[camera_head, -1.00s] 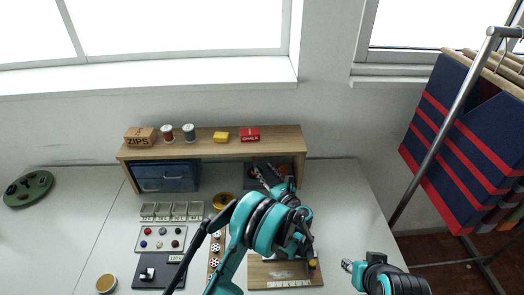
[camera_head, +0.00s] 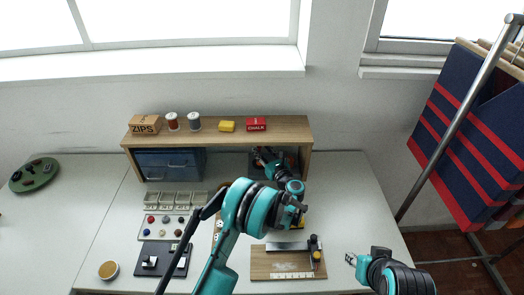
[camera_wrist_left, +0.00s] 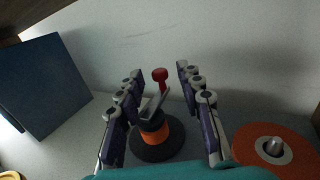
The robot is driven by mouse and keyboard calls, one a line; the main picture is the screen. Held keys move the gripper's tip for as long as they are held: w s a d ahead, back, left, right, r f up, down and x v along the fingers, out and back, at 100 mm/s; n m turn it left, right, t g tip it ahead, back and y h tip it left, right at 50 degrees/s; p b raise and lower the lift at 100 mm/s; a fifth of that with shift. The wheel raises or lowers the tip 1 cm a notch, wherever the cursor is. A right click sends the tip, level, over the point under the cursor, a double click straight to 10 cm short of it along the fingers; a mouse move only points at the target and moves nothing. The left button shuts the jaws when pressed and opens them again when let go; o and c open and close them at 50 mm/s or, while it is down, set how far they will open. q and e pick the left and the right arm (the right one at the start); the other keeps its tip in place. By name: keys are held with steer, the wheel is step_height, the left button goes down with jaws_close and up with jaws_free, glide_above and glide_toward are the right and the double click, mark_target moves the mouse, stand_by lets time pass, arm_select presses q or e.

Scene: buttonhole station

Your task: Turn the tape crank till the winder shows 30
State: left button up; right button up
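The winder (camera_wrist_left: 156,146) shows in the left wrist view as a round black base with an orange band. A thin grey crank arm (camera_wrist_left: 154,105) crosses its top, and a red knob (camera_wrist_left: 160,75) stands beyond it. My left gripper (camera_wrist_left: 154,78) is open, its fingers either side of the crank and knob, with gaps on both sides. In the head view my left gripper (camera_head: 260,158) reaches under the wooden shelf; the winder cannot be made out there. No number on the winder is readable. My right gripper (camera_head: 350,259) hangs at the right; its finger gap is too small to judge.
An orange disc with a silver pin (camera_wrist_left: 275,147) lies right of the winder. A blue drawer unit (camera_head: 169,165) stands left under the wooden shelf (camera_head: 220,137). A wooden board (camera_head: 275,265) lies in front. The table's right side is clear.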

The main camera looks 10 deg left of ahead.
arm_select(q)
jaws_close()
steer(key=shift+m+t+h, duration=0.4)
steer(key=shift+h, duration=0.1)
steer(key=m+t+h+b, duration=0.1)
steer(key=h, duration=0.1)
steer(key=m+t+h, duration=0.1)
steer(key=m+h, duration=0.1)
steer(key=shift+s+d+f+b, duration=0.1)
steer(key=shift+s+d+b, duration=0.1)
steer(key=shift+b, duration=0.2)
steer(key=m+h, duration=0.1)
steer(key=h, duration=0.1)
steer(key=m+t+h+b, duration=0.1)
steer(key=h, duration=0.1)
steer(key=shift+s+d+m, duration=0.1)
steer(key=shift+d+m, duration=0.15)
steer(key=shift+m, duration=0.05)
steer(key=shift+s+d+m+g+h+b, duration=0.15)
steer(key=shift+m+h+b, duration=0.1)
steer(key=shift+m+h, duration=0.7)
steer(key=shift+s+d+m+g+h+b, duration=0.15)
steer(key=shift+m+h, duration=0.35)
steer(key=shift+h, duration=0.9)
steer(key=shift+d+m+h+b, duration=0.1)
steer(key=shift+m+h+b, duration=0.2)
steer(key=shift+m+h, duration=0.65)
steer(key=shift+h, duration=0.3)
